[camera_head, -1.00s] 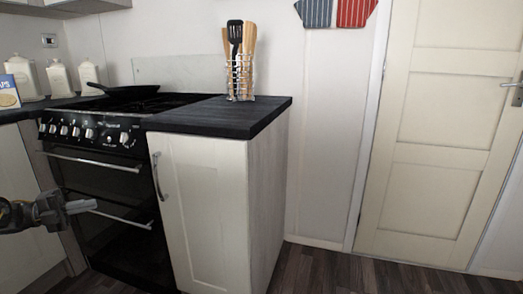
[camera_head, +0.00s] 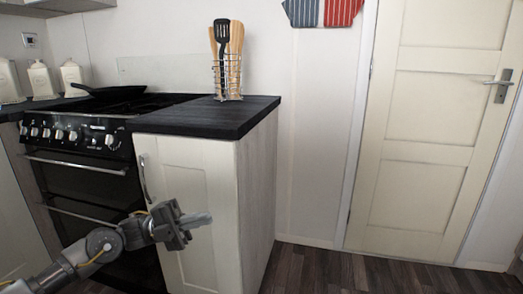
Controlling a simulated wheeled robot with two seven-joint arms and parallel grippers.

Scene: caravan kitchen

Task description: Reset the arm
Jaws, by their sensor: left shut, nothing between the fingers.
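My left gripper (camera_head: 196,221) is in the camera_head view at the lower left, at the end of my grey left arm (camera_head: 103,243). Its fingers are shut with nothing between them and point to the right. It shows in front of the cream cabinet door (camera_head: 190,180), below the level of the dark worktop. Whether it touches the door cannot be told. My right gripper is not in view.
The black oven (camera_head: 80,185) stands left of the cabinet. A pan (camera_head: 92,90) sits on the hob. A wire utensil holder (camera_head: 228,80) stands on the dark worktop (camera_head: 215,118). A closed cream door (camera_head: 425,130) is at right. The floor (camera_head: 330,272) there is clear.

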